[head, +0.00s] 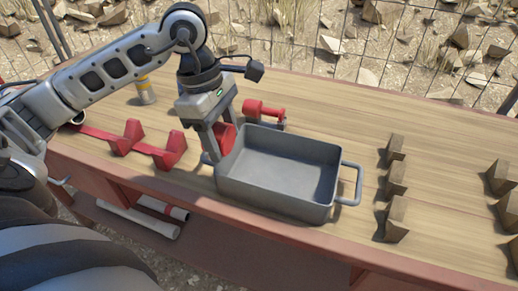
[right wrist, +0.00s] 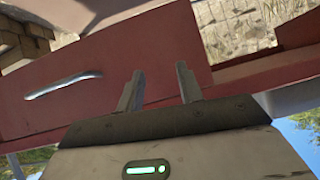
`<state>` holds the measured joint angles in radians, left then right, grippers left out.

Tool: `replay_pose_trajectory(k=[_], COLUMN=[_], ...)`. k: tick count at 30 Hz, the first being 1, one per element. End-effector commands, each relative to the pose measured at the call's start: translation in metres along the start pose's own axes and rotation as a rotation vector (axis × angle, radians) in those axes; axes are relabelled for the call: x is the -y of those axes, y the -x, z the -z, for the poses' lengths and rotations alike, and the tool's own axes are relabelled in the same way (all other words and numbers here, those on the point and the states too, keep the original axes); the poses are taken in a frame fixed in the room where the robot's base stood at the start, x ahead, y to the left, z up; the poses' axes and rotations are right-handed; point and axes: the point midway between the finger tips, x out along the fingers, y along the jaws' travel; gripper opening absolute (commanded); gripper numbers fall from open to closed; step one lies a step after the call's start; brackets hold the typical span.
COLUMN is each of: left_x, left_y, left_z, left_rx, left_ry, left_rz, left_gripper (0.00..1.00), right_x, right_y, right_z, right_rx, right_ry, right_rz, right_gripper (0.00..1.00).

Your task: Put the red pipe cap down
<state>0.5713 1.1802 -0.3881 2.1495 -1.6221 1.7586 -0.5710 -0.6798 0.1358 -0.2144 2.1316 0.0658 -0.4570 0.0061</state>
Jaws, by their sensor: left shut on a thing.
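The red pipe cap (head: 227,136) is a round red piece in the head view. My left gripper (head: 215,152) is shut on it, just left of the grey metal tray (head: 335,153). The gripper's fingers hide part of the cap. The cap is close to the tray's left end, and I cannot tell whether it touches the tray or the table (head: 350,105). My right gripper (right wrist: 160,87) shows only in the right wrist view, with its two fingers apart and nothing between them.
A red rack with angular blocks (head: 150,150) lies left of my left gripper. A red-handled tool (head: 264,110) lies behind the tray, and a yellow-banded cylinder (head: 146,90) stands farther left. Brown wedge blocks (head: 396,180) stand on the right. The table between tray and wedges is mostly clear.

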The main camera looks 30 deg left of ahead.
Motion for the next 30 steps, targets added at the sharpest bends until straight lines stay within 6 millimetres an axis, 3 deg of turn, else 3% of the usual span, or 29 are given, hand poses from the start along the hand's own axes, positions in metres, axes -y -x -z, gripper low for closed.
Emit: replay_pose_trajectory(k=[3, 6, 12, 24, 30], left_x=[-0.023, -0.034, -0.051, -0.059, -0.059], left_y=[-0.014, -0.039, -0.065, -0.107, -0.109], left_z=[-0.019, -0.022, -0.028, -0.026, -0.025], left_rx=[0.006, 0.001, 0.0, -0.001, -0.001], left_ry=[-0.003, 0.0, 0.0, -0.001, -0.002], left_rz=[0.004, 0.006, 0.002, 0.004, 0.0], left_gripper=[0.4, 0.4, 0.4, 0.4, 0.4], right_x=[-0.001, -0.001, -0.002, -0.002, -0.003], right_y=[0.004, 0.003, 0.003, 0.007, 0.006], right_z=[0.006, 0.002, -0.001, 0.004, 0.001], right_rx=[0.005, 0.013, 0.024, 0.026, 0.03], right_ry=[0.011, 0.015, 0.023, 0.036, 0.038], right_rz=[-0.006, -0.007, -0.008, -0.011, -0.011], right_gripper=[0.36, 0.36, 0.36, 0.36, 0.36])
